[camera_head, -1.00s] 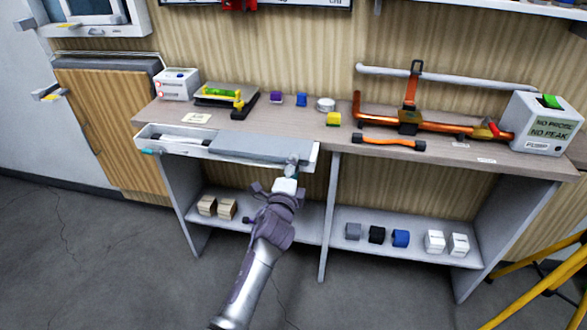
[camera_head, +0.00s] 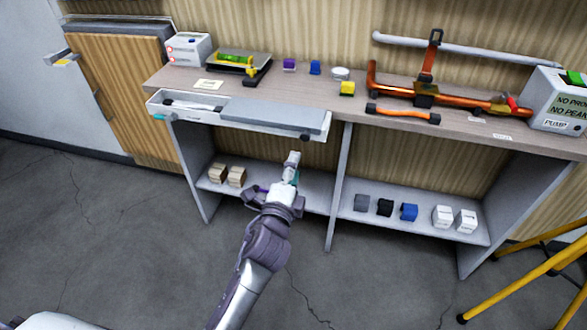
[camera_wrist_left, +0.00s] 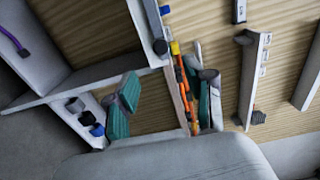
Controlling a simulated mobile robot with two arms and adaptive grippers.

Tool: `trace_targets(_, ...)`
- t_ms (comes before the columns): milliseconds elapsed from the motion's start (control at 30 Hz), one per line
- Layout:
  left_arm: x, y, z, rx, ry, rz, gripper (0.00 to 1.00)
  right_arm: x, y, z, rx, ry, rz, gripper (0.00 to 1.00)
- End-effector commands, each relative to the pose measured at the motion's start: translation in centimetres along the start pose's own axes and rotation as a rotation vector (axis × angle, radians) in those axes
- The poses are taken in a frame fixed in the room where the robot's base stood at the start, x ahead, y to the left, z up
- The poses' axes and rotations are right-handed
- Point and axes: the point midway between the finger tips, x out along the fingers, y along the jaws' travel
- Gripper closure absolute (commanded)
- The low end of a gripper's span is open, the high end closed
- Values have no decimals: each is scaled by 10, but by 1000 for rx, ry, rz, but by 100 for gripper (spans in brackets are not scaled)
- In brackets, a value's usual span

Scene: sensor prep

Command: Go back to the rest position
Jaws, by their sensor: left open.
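My left gripper (camera_head: 291,170) is in front of the workbench, below the open drawer (camera_head: 180,114) and apart from it. In the left wrist view my left gripper (camera_wrist_left: 165,105) shows two teal-padded fingers spread apart with nothing between them. The drawer is pulled out at the left of the bench and holds a grey flat panel (camera_head: 270,113); a dark knob (camera_head: 305,137) is on its front. My right gripper is not in view.
The bench top (camera_head: 300,95) carries an orange pipe piece (camera_head: 470,98), small coloured blocks and a pump box (camera_head: 558,105). Several small blocks stand on the lower shelf (camera_head: 330,200). A yellow tripod (camera_head: 530,265) stands at the right. The floor (camera_head: 130,235) at the left is clear.

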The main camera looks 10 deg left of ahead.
Motion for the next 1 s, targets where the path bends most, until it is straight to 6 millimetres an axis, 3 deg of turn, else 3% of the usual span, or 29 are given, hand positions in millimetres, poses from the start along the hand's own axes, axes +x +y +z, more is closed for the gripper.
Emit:
trace_targets(467,0,1,0,-1,0,2,47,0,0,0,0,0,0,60)
trace_targets(567,-1,17,-1,-23,6,38,47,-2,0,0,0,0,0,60)
trace_targets(667,-5,62,-2,-94,14,134,47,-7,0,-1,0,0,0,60)
trace_targets(767,-20,129,-1,-206,8,282,47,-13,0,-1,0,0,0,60)
trace_targets(867,-48,202,3,-338,-25,442,47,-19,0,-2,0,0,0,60)
trace_targets(1000,-104,293,14,-518,-116,651,47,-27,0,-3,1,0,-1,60)
